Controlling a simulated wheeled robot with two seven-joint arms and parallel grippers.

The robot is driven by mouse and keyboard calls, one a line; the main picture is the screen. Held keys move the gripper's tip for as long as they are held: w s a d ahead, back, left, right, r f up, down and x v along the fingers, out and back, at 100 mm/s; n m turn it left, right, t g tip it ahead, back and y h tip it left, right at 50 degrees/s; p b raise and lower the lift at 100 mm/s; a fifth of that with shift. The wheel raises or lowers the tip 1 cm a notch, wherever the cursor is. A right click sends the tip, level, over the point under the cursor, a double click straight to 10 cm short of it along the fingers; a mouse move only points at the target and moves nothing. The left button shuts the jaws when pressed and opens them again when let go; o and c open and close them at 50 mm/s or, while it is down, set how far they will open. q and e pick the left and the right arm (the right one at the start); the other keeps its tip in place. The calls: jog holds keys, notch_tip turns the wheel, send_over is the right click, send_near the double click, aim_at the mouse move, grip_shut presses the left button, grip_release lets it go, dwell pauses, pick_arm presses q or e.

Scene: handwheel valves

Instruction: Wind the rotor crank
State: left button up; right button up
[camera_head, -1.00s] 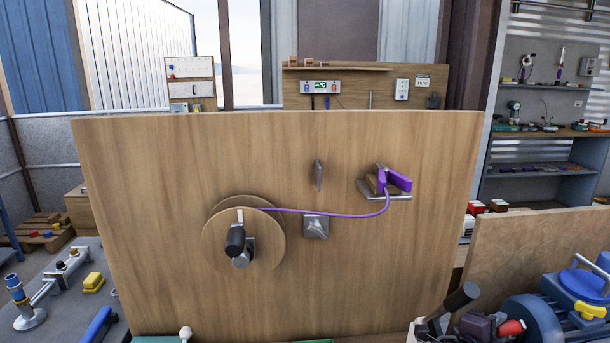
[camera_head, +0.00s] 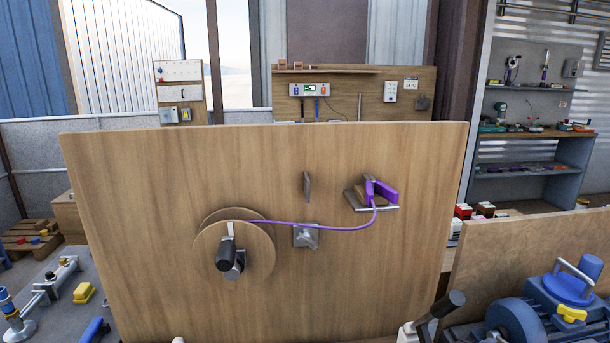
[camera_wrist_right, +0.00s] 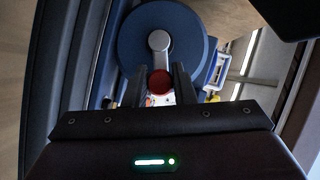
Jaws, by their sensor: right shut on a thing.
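The rotor crank shows in the right wrist view as a grey crank arm (camera_wrist_right: 159,40) on a blue disc (camera_wrist_right: 130,42), with a round red knob (camera_wrist_right: 160,82) at the arm's end. My right gripper (camera_wrist_right: 159,88) is shut on the red knob, one dark finger on each side. The knob points towards the wrist camera. In the head view part of the blue disc (camera_head: 518,322) shows at the bottom right, on a blue machine (camera_head: 568,318). The knob and my right gripper are below that picture's edge. My left gripper is not in view.
A wooden panel (camera_head: 150,200) fills the middle, with a wooden reel (camera_head: 262,245), its black handle (camera_head: 226,254) and a purple cord (camera_head: 340,227). A black-handled lever (camera_head: 448,304) stands left of the blue machine. A lower wooden board (camera_head: 525,245) stands behind it.

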jog(key=o, duration=0.9)
jog(key=a+p, duration=0.3)
jog(key=a, duration=0.3)
jog(key=shift+s+p, duration=0.2)
jog(key=shift+p, duration=0.15)
jog(key=shift+s+f, duration=0.1)
jog(key=shift+c, duration=0.5)
